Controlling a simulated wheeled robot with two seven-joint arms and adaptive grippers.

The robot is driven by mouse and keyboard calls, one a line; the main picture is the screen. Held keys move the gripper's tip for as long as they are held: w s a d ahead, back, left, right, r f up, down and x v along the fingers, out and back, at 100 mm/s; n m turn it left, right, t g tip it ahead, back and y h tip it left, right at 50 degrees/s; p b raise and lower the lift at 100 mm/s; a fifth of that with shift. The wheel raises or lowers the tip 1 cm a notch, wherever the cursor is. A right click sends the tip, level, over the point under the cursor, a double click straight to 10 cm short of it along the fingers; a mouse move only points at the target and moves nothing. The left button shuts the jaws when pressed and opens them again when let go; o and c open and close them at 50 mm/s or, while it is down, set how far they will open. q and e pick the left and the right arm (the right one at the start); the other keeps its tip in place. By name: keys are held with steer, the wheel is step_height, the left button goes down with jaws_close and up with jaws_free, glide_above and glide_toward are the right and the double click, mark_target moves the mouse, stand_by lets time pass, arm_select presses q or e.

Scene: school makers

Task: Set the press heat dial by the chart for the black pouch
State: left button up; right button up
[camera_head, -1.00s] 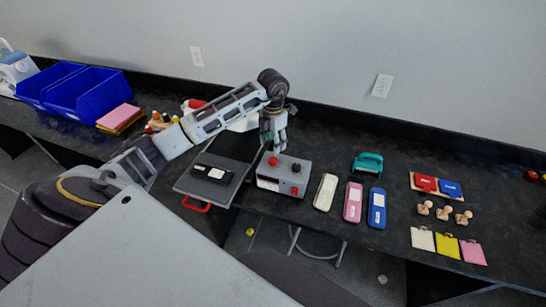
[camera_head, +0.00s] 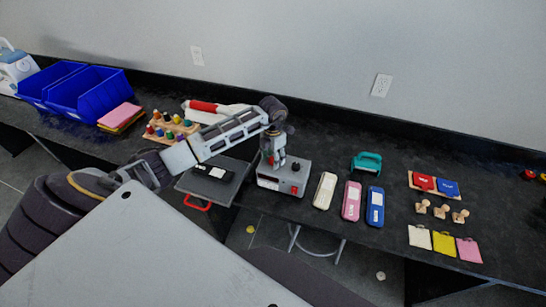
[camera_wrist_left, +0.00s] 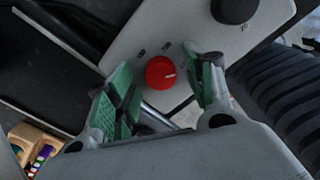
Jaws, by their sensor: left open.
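The press is a grey control box (camera_head: 268,184) beside a dark flat plate (camera_head: 228,189) with a red handle. The black pouch (camera_head: 213,172), with a white label, lies on the plate. My left gripper (camera_head: 276,160) points down over the left part of the box. In the left wrist view its open green-padded fingers (camera_wrist_left: 167,92) stand on either side of the red dial (camera_wrist_left: 160,72), apart from it as far as I can tell. The dial has a pale pointer line; small marks beside it are too small to read. I cannot make out a chart. My right gripper is out of view.
A bottle rack (camera_head: 172,128) and blue bins (camera_head: 85,92) stand left.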

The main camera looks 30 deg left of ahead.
arm_select(q)
steer(key=c, duration=1)
steer(key=shift+c, duration=0.2)
